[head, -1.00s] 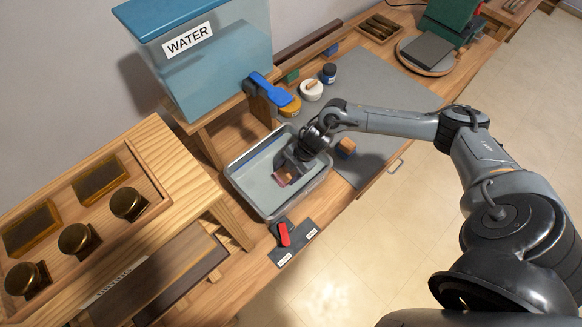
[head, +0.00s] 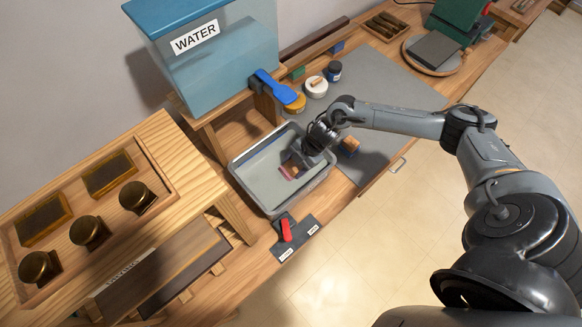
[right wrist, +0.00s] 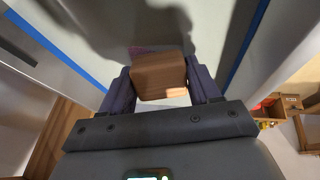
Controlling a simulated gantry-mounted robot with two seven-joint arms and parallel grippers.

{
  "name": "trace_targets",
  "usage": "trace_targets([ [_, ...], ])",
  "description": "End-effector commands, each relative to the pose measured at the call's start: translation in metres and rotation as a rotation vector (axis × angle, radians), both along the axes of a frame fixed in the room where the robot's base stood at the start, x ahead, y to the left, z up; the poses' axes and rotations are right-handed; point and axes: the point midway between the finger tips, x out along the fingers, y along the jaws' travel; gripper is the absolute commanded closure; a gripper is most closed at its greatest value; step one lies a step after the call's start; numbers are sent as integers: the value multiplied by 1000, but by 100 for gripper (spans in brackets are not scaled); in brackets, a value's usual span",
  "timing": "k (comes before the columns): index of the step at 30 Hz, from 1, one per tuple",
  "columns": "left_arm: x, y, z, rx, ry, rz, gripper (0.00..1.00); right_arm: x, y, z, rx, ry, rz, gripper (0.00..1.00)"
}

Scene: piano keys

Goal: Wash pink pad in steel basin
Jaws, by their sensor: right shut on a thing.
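The steel basin (head: 262,199) stands on the bench below the water tank, with grey-blue water in it. My right gripper (head: 294,168) reaches into the basin from the right. In the right wrist view, my right gripper (right wrist: 160,84) is shut on a wooden block (right wrist: 158,72), one finger on each side. A sliver of pink pad (right wrist: 142,49) shows at the block's far edge, and a little pink shows under the gripper in the head view. Most of the pad is hidden by the block and fingers. My left gripper is not in view.
The water tank (head: 226,62) with a blue tap lever (head: 275,86) stands behind the basin. A red switch (head: 286,230) sits in front of it. Jars (head: 315,87) and a small block (head: 349,145) lie to the right. A wooden rack (head: 150,143) stands left.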

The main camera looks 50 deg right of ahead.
Motion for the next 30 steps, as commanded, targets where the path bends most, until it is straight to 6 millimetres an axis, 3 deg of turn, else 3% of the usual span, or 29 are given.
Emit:
trace_targets([
  [7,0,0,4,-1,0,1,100,1,6,1,2,-1,1,63],
  [20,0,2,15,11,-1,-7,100,3,37,1,1,0,0,63],
  [30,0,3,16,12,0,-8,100,2,26,0,0,1,-2,63],
])
